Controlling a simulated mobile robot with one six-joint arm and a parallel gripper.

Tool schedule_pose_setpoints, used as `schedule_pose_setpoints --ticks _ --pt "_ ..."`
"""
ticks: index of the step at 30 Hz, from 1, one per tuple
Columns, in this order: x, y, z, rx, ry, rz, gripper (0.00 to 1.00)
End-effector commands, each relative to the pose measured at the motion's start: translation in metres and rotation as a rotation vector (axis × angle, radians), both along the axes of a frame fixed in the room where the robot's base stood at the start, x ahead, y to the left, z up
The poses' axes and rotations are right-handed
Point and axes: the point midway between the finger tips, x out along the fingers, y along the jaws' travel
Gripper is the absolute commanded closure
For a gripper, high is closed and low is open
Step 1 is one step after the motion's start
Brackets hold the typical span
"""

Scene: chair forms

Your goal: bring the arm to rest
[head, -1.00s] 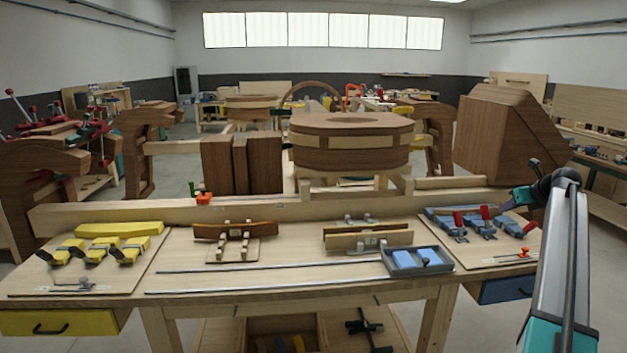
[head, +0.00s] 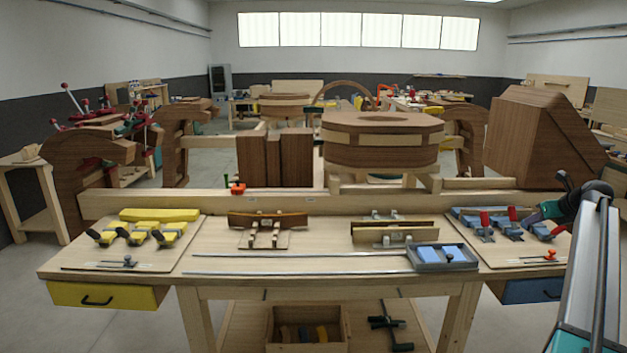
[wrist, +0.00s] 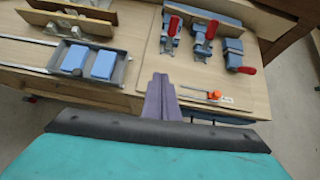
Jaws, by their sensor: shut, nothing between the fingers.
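My gripper shows in the wrist view (wrist: 160,82) as narrow purple-grey fingers, shut with nothing between them. It points toward the front edge of the workbench (head: 300,274), between the grey tray and the right-hand board. In the head view my arm rises at the far right. The gripper's tips are hard to make out there, beside the blue clamps at the bench's right end.
A grey tray with blue blocks (head: 445,256) lies near the front edge. Blue clamps with red handles (head: 485,226) lie on the right board, and yellow clamps (head: 140,235) on the left. Large wooden forms (head: 380,140) stand behind. Floor at the left front is clear.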

Motion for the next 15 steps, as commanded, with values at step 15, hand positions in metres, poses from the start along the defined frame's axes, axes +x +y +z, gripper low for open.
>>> schedule_pose_setpoints --ticks 15 --pt "0.001 0.056 -0.106 -0.107 0.099 0.183 1.0"
